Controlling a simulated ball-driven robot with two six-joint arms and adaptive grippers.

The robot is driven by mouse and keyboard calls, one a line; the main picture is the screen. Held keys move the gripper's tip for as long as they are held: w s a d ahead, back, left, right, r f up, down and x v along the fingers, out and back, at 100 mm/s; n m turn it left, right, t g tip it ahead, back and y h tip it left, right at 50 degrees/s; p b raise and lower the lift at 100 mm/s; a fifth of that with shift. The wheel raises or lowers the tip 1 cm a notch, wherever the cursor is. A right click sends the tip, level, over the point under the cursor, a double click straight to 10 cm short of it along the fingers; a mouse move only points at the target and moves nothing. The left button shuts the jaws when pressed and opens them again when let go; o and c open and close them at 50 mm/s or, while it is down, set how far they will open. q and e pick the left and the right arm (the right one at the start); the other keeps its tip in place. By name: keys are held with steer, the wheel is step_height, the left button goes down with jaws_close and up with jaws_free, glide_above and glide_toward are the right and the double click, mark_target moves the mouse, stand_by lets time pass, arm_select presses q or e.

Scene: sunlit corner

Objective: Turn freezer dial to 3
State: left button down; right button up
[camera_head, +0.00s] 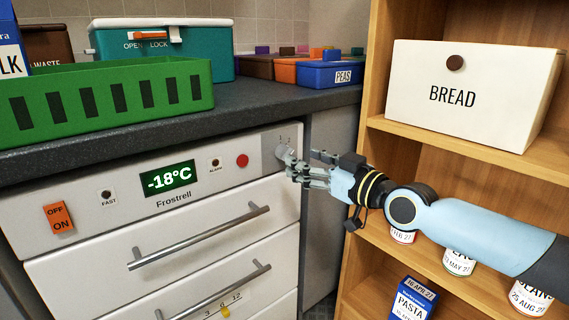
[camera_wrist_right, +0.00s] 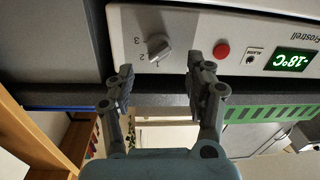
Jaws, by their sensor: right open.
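The freezer dial (camera_head: 282,152) is a pale grey knob at the right end of the white Frostrell freezer's top panel (camera_head: 120,204). In the right wrist view the dial (camera_wrist_right: 158,46) has the numbers 3 and 2 beside it on the left. Its lower end points toward the lower numbers; which exact mark it is on is hard to tell. My right gripper (camera_head: 302,164) is open, close to the dial. In the wrist view its fingertips (camera_wrist_right: 160,76) are spread either side of the dial's line, a little short of it. No contact shows. My left gripper is not in view.
The panel holds a red button (camera_head: 242,160), a -18°C display (camera_head: 168,180) and an orange switch (camera_head: 58,217). Drawer handles (camera_head: 200,236) stick out below. A wooden shelf (camera_head: 455,137) with a bread box (camera_head: 470,92) stands close right. A green crate (camera_head: 105,95) sits on the counter above.

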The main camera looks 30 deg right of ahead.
mark_target(290, 152)
steer(key=w, duration=0.1)
steer(key=w+b, duration=0.1)
steer(key=w, duration=0.3)
steer(key=shift+w+a+b, duration=0.2)
steer(key=shift+a+b, duration=0.1)
steer(key=shift+b, duration=0.05)
jaws_close()
